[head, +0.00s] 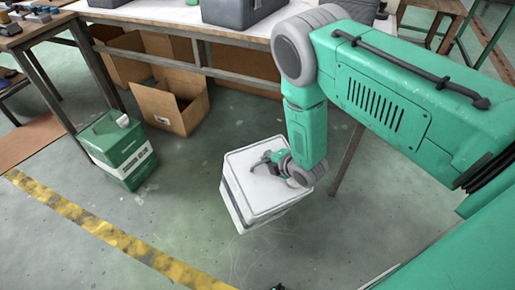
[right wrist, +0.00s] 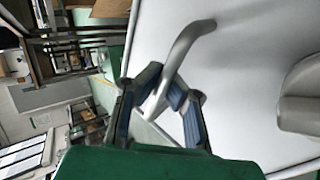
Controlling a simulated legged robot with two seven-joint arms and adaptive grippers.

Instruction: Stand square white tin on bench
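The square white tin (head: 262,212) is below the bench, in the middle of the head view, with its lid facing up and its body slightly tilted. My right gripper (head: 268,163) is over the lid. In the right wrist view the two fingers (right wrist: 167,88) close around the grey bar handle (right wrist: 185,48) on the white lid (right wrist: 245,65). The tin seems clear of the floor, but its underside is hidden. The bench (head: 215,33) runs along the back. Only a small dark tip, perhaps my left gripper (head: 278,287), shows at the bottom edge.
A grey bin (head: 235,12) stands on the bench. An open cardboard box (head: 168,105) is under it. A green and white tin (head: 122,152) stands on the floor at left, near a side table (head: 35,28). Bare floor lies around the white tin.

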